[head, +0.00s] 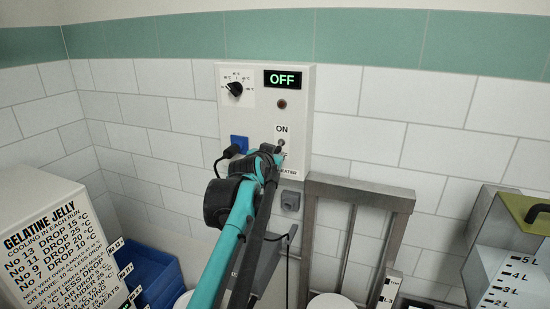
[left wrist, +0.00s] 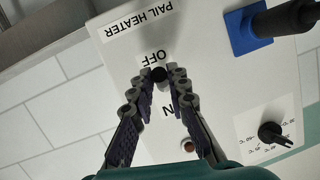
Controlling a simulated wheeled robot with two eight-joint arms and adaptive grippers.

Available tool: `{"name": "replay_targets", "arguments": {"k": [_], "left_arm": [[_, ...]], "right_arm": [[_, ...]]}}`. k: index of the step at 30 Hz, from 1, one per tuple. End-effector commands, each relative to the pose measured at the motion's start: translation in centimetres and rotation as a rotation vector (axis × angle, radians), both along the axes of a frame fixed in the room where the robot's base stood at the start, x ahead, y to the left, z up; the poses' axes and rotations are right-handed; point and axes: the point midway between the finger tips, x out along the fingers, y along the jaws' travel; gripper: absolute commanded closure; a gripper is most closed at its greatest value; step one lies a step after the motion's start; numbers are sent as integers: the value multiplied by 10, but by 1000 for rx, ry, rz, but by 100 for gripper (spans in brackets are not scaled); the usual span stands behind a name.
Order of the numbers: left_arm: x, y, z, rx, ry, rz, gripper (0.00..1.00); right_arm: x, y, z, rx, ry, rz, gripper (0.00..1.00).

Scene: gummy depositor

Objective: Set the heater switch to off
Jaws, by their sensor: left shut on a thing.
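The white heater control box (head: 264,120) hangs on the tiled wall, with a display (head: 285,79) reading OFF in green. My left gripper (head: 276,152) is at its front, below the ON label (head: 282,128), and hides most of the switch in the head view. In the left wrist view, which is upside down, the gripper (left wrist: 160,78) is shut on the dark switch knob (left wrist: 158,74). The knob sits right beside the OFF label (left wrist: 153,60). My right gripper is out of view.
A dial (head: 235,89) and an unlit dark red lamp (head: 282,104) are on the box. A blue socket with a black plug (left wrist: 248,28) is close to the gripper. A metal frame (head: 358,195) stands right, a lettered white box (head: 50,240) left.

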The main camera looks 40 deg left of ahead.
Motion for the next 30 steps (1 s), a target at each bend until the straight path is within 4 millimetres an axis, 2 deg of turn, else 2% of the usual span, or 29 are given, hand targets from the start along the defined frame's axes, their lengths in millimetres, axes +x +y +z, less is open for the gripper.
{"name": "replay_targets", "arguments": {"k": [11, 12, 14, 25, 30], "left_arm": [[0, 0, 0, 1, -5, -1, 100], [0, 0, 0, 1, -4, 0, 79], [0, 0, 0, 1, -4, 0, 63], [-3, -1, 1, 1, -4, 0, 63], [-24, -11, 7, 2, -4, 0, 63]], "right_arm": [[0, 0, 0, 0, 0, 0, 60], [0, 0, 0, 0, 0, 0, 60], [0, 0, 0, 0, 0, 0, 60], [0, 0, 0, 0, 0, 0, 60], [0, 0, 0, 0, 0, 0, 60]]}}
